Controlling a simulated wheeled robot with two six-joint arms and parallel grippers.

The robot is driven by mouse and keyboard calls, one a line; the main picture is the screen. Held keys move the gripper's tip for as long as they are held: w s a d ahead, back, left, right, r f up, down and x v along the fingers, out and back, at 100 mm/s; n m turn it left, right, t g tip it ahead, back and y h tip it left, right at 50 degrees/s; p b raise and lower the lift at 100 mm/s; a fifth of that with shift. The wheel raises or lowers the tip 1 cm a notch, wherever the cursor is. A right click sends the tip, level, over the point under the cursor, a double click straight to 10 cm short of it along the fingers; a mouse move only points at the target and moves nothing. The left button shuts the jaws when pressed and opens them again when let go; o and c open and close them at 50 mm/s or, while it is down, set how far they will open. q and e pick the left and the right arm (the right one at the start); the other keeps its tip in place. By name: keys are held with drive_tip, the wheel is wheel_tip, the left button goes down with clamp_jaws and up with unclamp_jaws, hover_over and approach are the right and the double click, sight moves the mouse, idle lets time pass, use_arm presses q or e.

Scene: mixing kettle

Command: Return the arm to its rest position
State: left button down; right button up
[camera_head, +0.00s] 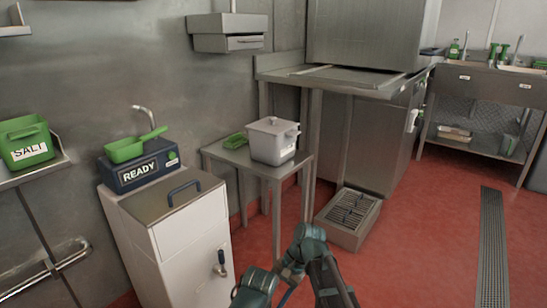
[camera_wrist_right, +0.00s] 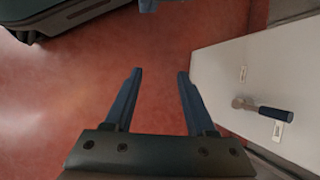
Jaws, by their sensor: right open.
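My right arm (camera_head: 310,245) comes in at the bottom middle of the head view, bent in front of the white kettle cabinet (camera_head: 185,250). My right gripper (camera_wrist_right: 160,72) is open in the right wrist view, with two dark blue fingers apart and nothing between them. Red floor shows below and between the fingers. The cabinet's white front (camera_wrist_right: 250,75) and its tap (camera_wrist_right: 262,108) with a dark handle are to the right of the fingers, apart from them. The tap also shows in the head view (camera_head: 220,264). My left gripper is not in view.
The cabinet has a closed steel lid (camera_head: 165,200) and a READY panel (camera_head: 140,175) with a green scoop (camera_head: 130,149) on top. A steel table (camera_head: 235,158) holds a lidded grey pot (camera_head: 273,142). A floor drain box (camera_head: 348,218) stands beyond my arm.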

drive_tip(key=s+d+f+n+t+h+p, duration=0.1)
drive_tip(key=s+d+n+t+h, duration=0.15)
drive_tip(key=d, duration=0.65)
drive_tip(key=s+d+f+n+t+h, duration=0.1)
drive_tip(key=s+d+n+h, duration=0.2)
drive_tip(key=d, duration=0.6)
drive_tip(key=s+a+r+n+h+p, duration=0.1)
drive_tip(key=s+a+r+n+p, duration=0.35)
drive_tip(key=a+r+p, duration=0.65)
wheel_tip(320, 180, up, 37)
drive_tip(key=p, duration=3.7)
drive_tip(key=shift+g, duration=0.35)
drive_tip(key=shift+d, duration=0.1)
